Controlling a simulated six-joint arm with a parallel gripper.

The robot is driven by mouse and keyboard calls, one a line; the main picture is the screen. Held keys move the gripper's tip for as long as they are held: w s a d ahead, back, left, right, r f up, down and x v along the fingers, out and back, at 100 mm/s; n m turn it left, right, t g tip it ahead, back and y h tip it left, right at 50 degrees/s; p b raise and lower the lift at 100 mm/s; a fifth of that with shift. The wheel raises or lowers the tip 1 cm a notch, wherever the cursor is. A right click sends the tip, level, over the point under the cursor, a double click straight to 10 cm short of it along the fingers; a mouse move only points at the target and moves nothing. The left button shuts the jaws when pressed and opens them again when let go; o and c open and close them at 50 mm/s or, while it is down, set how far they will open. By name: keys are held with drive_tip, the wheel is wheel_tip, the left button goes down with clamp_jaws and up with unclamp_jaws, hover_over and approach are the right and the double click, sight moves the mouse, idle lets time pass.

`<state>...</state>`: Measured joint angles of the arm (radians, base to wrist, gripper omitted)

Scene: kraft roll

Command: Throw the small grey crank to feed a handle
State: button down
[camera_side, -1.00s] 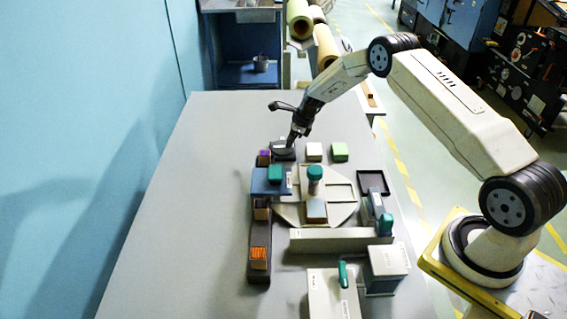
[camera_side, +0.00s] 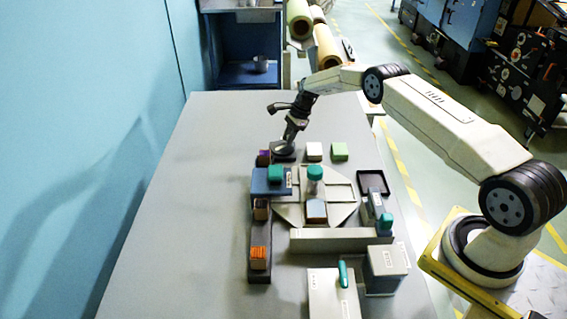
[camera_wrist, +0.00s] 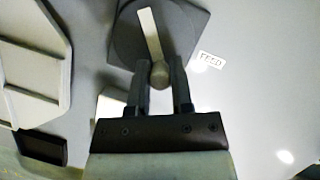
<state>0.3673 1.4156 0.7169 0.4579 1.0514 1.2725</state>
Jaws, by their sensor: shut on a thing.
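The small grey crank (camera_wrist: 150,32) is a light lever with a round knob (camera_wrist: 160,75), on a dark square base (camera_wrist: 190,22) beside a "FEED" label (camera_wrist: 211,59). In the side view the crank's base (camera_side: 284,157) stands at the far end of the dark rail. My gripper (camera_wrist: 160,84) is shut on the knob, with one finger on each side of it. In the side view my gripper (camera_side: 290,141) reaches down onto the crank and hides much of it.
A pale octagonal plate (camera_side: 290,212) with a green-topped post (camera_side: 315,174) lies nearer the camera. White (camera_side: 314,151) and green (camera_side: 339,151) blocks stand right of the crank. A blue block with a green handle (camera_side: 268,182) sits over the rail. The table's left side is clear.

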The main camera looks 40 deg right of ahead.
drive_tip(key=shift+w+f+n+g, duration=0.1)
drive_tip(key=shift+n+g, duration=0.2)
drive_tip(key=shift+n, duration=0.3)
drive_tip(key=shift+w+n, duration=0.1)
drive_tip(key=shift+n, duration=0.3)
drive_tip(key=c, duration=0.5)
unclamp_jaws()
drive_tip(key=shift+v, duration=3.95)
drive_tip(key=shift+w+d, duration=0.1)
